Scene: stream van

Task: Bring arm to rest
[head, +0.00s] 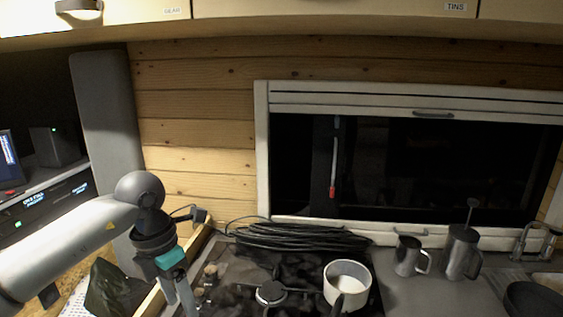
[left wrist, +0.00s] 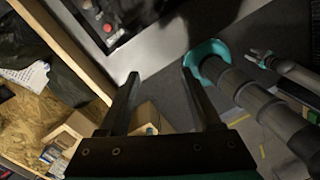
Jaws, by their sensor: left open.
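My left arm comes in from the left in the head view. My left gripper (head: 178,298) points down beside the left edge of the hob, and its fingertips run toward the bottom edge of the picture. In the left wrist view the two dark fingers of my left gripper (left wrist: 160,80) stand apart with nothing held between them. Below them are a wooden board edge and the dark floor. Parts of my own body with teal rings show at the right of that view.
A black hob (head: 230,290) carries a white pot (head: 347,270) and a coil of black cable (head: 290,238). Two metal jugs, the smaller (head: 406,256) and the taller (head: 460,255), stand on the counter. A dark bag (head: 115,290) lies left of the gripper. Overhead cupboards (head: 330,10) span the top.

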